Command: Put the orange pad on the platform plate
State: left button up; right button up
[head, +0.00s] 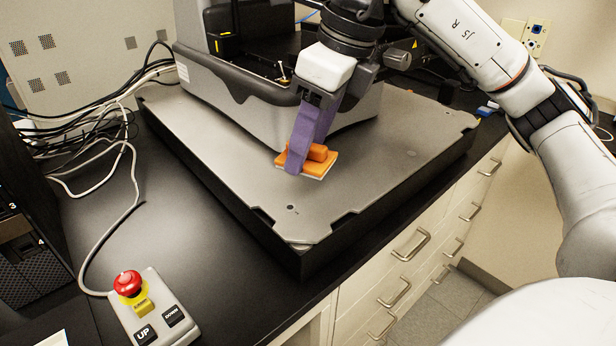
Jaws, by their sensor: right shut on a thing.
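The orange pad (322,154) has a raised orange grip on top and a pale underside. My right gripper (309,158), with purple fingers, is shut on the pad's raised grip. The pad is at or just above the grey metal platform plate (225,165); I cannot tell whether it touches the plate. The fingers hide part of the pad. My left gripper is not in view.
The profiler instrument (235,85) stands on the back of the plate. A control box (155,315) with a red stop button sits on the black bench at front left. Cables (125,130) lie left of the plate. The plate's front area is clear.

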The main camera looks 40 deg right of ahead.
aim_at(313, 162)
jog(key=shift+f, duration=2.75)
jog(key=shift+f+b, duration=0.2)
jog(key=shift+b, duration=0.1)
jog(key=o, duration=1)
jog(key=shift+r, duration=0.1)
jog(key=p+v, duration=0.1)
jog(key=v, duration=1.1)
jog(key=shift+r, duration=0.1)
